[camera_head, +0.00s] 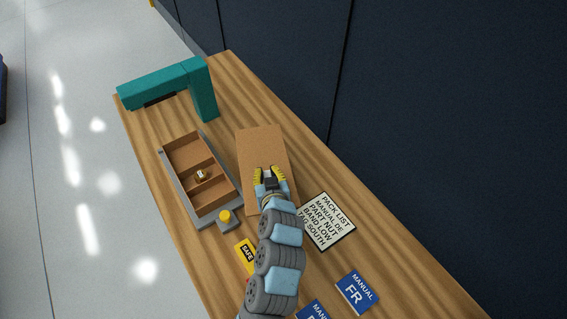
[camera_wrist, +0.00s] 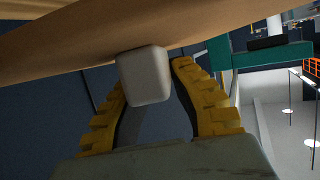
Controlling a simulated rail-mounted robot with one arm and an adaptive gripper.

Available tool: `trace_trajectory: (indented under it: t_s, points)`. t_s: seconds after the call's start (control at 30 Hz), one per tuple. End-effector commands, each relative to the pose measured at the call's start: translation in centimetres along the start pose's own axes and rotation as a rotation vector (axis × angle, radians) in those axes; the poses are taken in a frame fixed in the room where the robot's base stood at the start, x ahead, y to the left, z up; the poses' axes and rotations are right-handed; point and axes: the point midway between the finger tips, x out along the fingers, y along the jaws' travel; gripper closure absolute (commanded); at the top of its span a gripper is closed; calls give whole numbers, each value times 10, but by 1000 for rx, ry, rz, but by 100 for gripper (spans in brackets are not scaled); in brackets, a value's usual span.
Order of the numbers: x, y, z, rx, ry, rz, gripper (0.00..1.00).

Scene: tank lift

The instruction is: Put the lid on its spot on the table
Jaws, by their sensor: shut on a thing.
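The lid (camera_head: 262,145) is a flat brown panel to the right of the open box, over the wooden table. In the wrist view the lid (camera_wrist: 90,40) spans the top of the picture, with a pale grey knob (camera_wrist: 146,76) standing out from it. My gripper (camera_head: 270,173) has its yellow fingers on either side of this knob and is shut on it; the fingers also show in the wrist view (camera_wrist: 150,90). I cannot tell whether the lid touches the table. No marked lid spot is visible; one may be hidden under the lid.
The open brown box (camera_head: 181,147) has compartments, a small part (camera_head: 201,175) inside and a grey base (camera_head: 205,221). A teal arch (camera_head: 205,95) stands at the far end. A yellow button (camera_head: 225,216), a pack list sign (camera_head: 326,220) and blue manuals (camera_head: 357,291) are nearer.

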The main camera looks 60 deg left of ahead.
Motion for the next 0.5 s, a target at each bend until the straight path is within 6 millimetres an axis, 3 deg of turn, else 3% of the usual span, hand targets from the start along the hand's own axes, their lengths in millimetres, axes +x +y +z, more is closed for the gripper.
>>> trace_trajectory:
  t_s: [0.5]
  points:
    - [69, 35, 4, 0, 2, 1, 100]
